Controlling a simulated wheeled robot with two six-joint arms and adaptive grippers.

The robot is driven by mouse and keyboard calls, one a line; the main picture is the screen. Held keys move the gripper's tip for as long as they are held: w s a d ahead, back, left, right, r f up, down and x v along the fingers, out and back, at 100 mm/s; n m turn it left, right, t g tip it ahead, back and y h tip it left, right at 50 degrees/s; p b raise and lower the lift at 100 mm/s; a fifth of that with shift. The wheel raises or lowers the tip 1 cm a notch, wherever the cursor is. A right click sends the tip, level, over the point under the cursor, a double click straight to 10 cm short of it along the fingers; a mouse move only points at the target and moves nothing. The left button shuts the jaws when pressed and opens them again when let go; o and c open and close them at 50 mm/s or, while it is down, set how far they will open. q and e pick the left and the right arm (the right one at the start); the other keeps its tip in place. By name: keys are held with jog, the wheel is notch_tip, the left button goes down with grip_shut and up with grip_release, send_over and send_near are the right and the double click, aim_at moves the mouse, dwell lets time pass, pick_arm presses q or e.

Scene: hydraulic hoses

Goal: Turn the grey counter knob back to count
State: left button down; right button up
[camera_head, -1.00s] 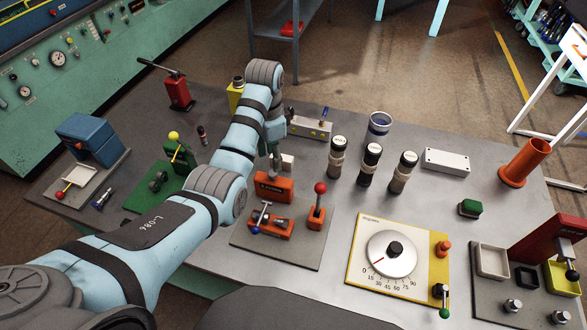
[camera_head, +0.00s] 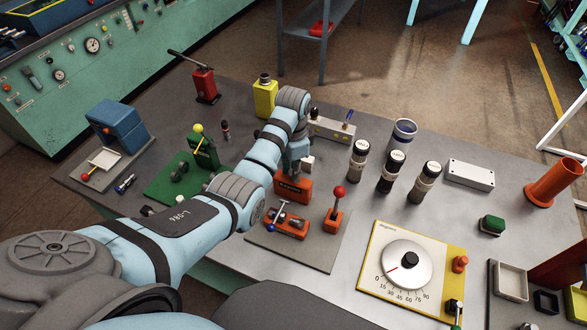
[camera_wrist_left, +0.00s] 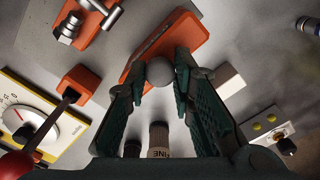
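The grey round knob (camera_wrist_left: 160,72) shows in the wrist view in front of the orange block. My left gripper (camera_head: 294,168) points down over the block in the head view and hides the knob there. In the wrist view its dark green fingers (camera_wrist_left: 161,76) stand apart on either side of the knob, near their tips. Whether they touch it I cannot tell. My right gripper is not in view.
A red-ball lever (camera_head: 338,196) and an orange clamp (camera_head: 287,222) stand close in front. A small white block (camera_head: 307,163) sits beside the gripper. Several dark cylinders (camera_head: 391,172) stand to the right. A yellow-edged dial panel (camera_head: 413,268) lies at front right.

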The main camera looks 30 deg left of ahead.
pick_arm(q)
jog(key=shift+r+n, duration=0.1)
jog(key=shift+n, duration=0.2)
jog(key=n, duration=0.6)
jog(key=shift+w+a, duration=0.1)
jog(key=n, duration=0.3)
jog(key=shift+n, duration=0.4)
jog(key=n, duration=0.3)
jog(key=shift+n, duration=0.4)
jog(key=n, duration=0.5)
jog(key=shift+a, duration=0.1)
jog(key=shift+n, duration=2.4)
